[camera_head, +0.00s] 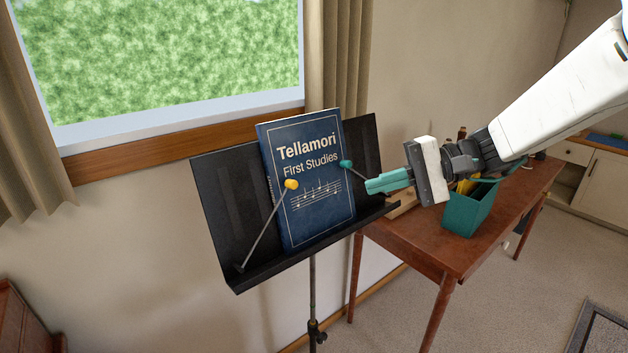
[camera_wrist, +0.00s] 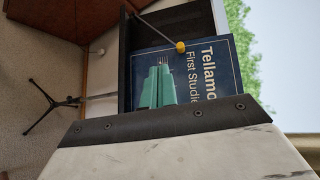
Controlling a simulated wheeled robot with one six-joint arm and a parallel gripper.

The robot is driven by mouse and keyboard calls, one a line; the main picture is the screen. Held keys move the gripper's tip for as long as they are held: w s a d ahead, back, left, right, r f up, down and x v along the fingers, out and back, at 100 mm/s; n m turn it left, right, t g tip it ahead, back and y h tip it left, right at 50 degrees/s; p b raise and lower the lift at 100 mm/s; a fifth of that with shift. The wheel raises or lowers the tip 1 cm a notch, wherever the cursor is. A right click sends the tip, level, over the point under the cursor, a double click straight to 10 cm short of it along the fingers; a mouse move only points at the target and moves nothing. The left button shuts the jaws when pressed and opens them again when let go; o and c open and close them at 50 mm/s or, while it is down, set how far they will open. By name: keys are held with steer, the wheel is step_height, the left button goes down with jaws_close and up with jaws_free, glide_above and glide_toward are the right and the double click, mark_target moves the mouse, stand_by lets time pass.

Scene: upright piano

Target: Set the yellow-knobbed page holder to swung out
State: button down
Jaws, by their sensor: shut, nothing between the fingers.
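The yellow-knobbed page holder (camera_head: 267,224) is a thin metal rod. It rises from the lower left of the black music stand (camera_head: 219,205) and leans right, so its yellow knob lies in front of the blue book's (camera_head: 318,213) left part. In the wrist view the yellow knob (camera_wrist: 180,47) also shows over the book (camera_wrist: 222,70). A second holder with a teal knob (camera_head: 345,163) is at the book's right edge. My gripper (camera_head: 371,186) has teal fingers, shut and empty, right of the book and apart from the yellow knob. The fingers also show in the wrist view (camera_wrist: 163,68).
A wooden table (camera_head: 420,245) with a teal bin (camera_head: 467,213) stands right of the music stand, beneath my arm. A window (camera_head: 160,60) and curtains are behind. The space in front and left of the stand looks clear.

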steer(key=w, duration=0.1)
steer(key=w+d+t+y, duration=0.1)
steer(key=w, duration=0.1)
steer(key=w+m+t, duration=0.1)
steer(key=w, duration=0.1)
steer(key=shift+w+d+y, duration=0.15)
steer(key=shift+d+y, duration=0.15)
steer(key=shift+y, duration=0.1)
steer(key=s+x, duration=0.2)
steer(key=x, duration=1.1)
steer(key=shift+s+a+r, duration=0.2)
steer(key=shift+s+a, duration=0.1)
steer(key=shift+s, duration=0.15)
steer(key=shift+r, duration=0.1)
